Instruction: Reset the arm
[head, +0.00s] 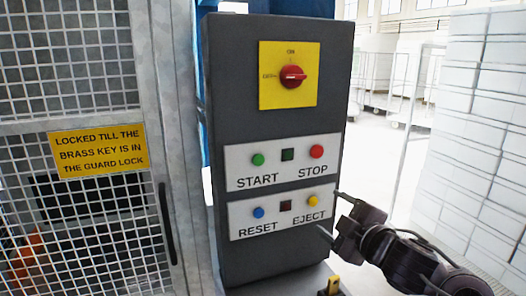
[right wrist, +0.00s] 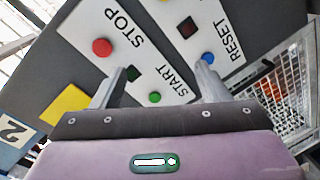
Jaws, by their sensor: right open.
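A dark grey control box (head: 275,130) stands upright in the middle of the head view. Its lower white plate carries a blue RESET button (head: 258,212), a dark square lamp (head: 285,205) and a yellow EJECT button (head: 313,201). The upper plate carries a green START button (head: 257,159) and a red STOP button (head: 317,152). My right gripper (head: 329,211) is open and empty at the box's lower right, close to EJECT and right of RESET. In the right wrist view, the blue button (right wrist: 208,58) shows beside one fingertip. My left gripper is out of view.
Above the plates, a red rotary switch (head: 292,77) sits on a yellow square, its handle about level. A mesh guard door (head: 80,215) with a yellow sign (head: 98,149) stands at left. A small yellow piece (head: 333,284) is below the box. Pale stacked blocks (head: 480,110) stand at right.

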